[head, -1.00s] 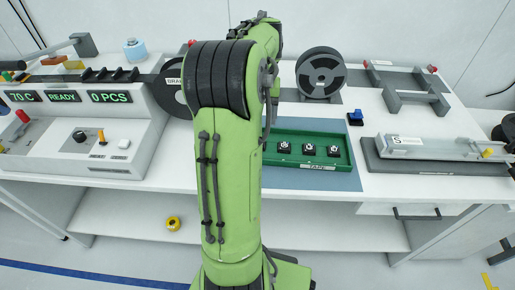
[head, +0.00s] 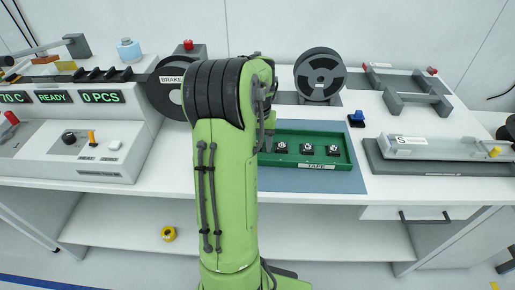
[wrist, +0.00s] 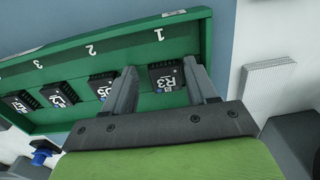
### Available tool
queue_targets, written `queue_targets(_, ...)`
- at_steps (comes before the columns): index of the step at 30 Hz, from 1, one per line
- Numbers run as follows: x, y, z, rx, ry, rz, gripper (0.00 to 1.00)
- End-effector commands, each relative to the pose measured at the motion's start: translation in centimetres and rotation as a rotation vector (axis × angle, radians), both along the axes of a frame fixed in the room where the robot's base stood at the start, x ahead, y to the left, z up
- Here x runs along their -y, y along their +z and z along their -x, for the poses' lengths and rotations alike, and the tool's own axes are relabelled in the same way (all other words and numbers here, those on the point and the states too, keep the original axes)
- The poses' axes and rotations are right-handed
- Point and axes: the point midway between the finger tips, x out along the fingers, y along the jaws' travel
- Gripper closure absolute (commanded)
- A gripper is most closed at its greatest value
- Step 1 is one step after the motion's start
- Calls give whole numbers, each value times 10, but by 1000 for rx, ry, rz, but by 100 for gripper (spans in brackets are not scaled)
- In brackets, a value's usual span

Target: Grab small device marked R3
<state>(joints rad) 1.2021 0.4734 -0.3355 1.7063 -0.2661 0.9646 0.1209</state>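The small black device marked R3 (wrist: 167,76) sits in the green tray (wrist: 60,63) in the wrist view, near the number 1. My gripper (wrist: 160,72) is open, with one finger on each side of R3 in the picture. I cannot tell whether the fingers touch it or how far down they reach. More black devices stand in a row to its left: one marked D5 or similar (wrist: 103,88), another (wrist: 60,95) and one at the far left (wrist: 20,103). In the head view, my arm hides R3; three other devices show in the tray (head: 350,160).
A blue mat (head: 340,184) lies under the tray. A blue-topped part (head: 356,119) stands behind the tray's right end, and a reel (head: 320,75) stands behind it. A clear-covered fixture (head: 435,148) is at the right, and a control console (head: 95,150) is at the left.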

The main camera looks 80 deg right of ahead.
Motion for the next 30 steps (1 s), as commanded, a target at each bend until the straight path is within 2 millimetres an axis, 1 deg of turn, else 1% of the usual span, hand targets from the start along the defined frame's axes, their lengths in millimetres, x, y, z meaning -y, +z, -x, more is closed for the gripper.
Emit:
queue_targets(1,-2,-4,0,-2,0,-11,63)
queue_targets(8,-2,-4,0,-2,0,-12,98)
queue_targets(9,-2,-4,0,-2,-1,-12,100)
queue_targets(15,-2,-4,1,-3,-2,-13,100)
queue_targets(17,-2,0,1,-3,-2,-12,100)
queue_targets(20,-2,20,1,-1,-2,-8,100)
queue_targets(24,-1,60,0,0,1,-4,100)
queue_targets(27,-1,83,0,-1,0,-3,100)
queue_targets(30,-1,96,0,0,-1,-5,100)
